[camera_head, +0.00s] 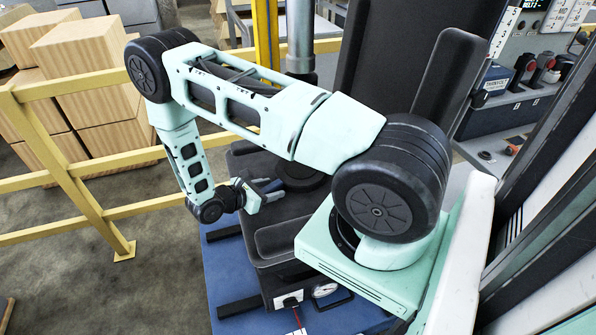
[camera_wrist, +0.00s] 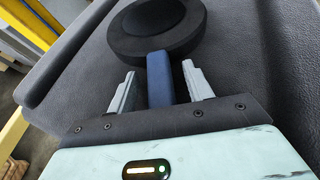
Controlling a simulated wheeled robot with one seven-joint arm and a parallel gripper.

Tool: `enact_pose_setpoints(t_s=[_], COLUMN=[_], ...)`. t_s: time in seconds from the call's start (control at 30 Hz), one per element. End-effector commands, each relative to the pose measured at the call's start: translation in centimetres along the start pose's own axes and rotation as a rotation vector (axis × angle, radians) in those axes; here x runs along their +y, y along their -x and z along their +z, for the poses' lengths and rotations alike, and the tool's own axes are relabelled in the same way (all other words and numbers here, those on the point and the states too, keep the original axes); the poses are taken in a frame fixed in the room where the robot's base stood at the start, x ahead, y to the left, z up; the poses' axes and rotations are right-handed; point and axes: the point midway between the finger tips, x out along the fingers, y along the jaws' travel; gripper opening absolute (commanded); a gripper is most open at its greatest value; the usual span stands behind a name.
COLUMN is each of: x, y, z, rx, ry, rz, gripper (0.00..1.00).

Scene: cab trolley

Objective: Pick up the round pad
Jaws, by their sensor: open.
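The round pad (camera_wrist: 160,28) is a black disc with a raised, smaller round part on top. It lies on the dark grey seat (camera_wrist: 245,75), with a blue handle-like bar (camera_wrist: 160,80) extending from it toward my gripper. My gripper (camera_wrist: 158,70) is open. Its two grey fingers stand on either side of the blue bar, with visible gaps, and the pad's disc lies just beyond the fingertips. In the head view the pad (camera_head: 308,180) is dark and partly hidden behind my arm, just right of my gripper (camera_head: 272,189). I cannot tell the fingers' exact height over the seat.
A tall dark seat back (camera_head: 375,60) and an armrest (camera_head: 450,80) rise behind and right of my arm. A yellow railing (camera_head: 75,170) runs at left, with stacked boxes (camera_head: 85,80) beyond. A control console (camera_head: 520,95) stands at right.

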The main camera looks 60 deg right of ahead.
Motion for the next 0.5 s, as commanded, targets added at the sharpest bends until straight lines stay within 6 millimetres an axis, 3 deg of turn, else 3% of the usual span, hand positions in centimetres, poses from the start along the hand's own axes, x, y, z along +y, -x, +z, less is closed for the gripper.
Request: enact_pose_setpoints(t_s=[0.1, 0.3, 0.5], x=[0.01, 0.01, 0.03], y=[0.01, 0.03, 0.02], z=[-0.03, -0.01, 0.11], rx=[0.0, 0.0, -0.004], ry=[0.0, 0.0, 0.0], rz=[0.0, 0.0, 0.0], gripper=[0.51, 0.0, 0.0])
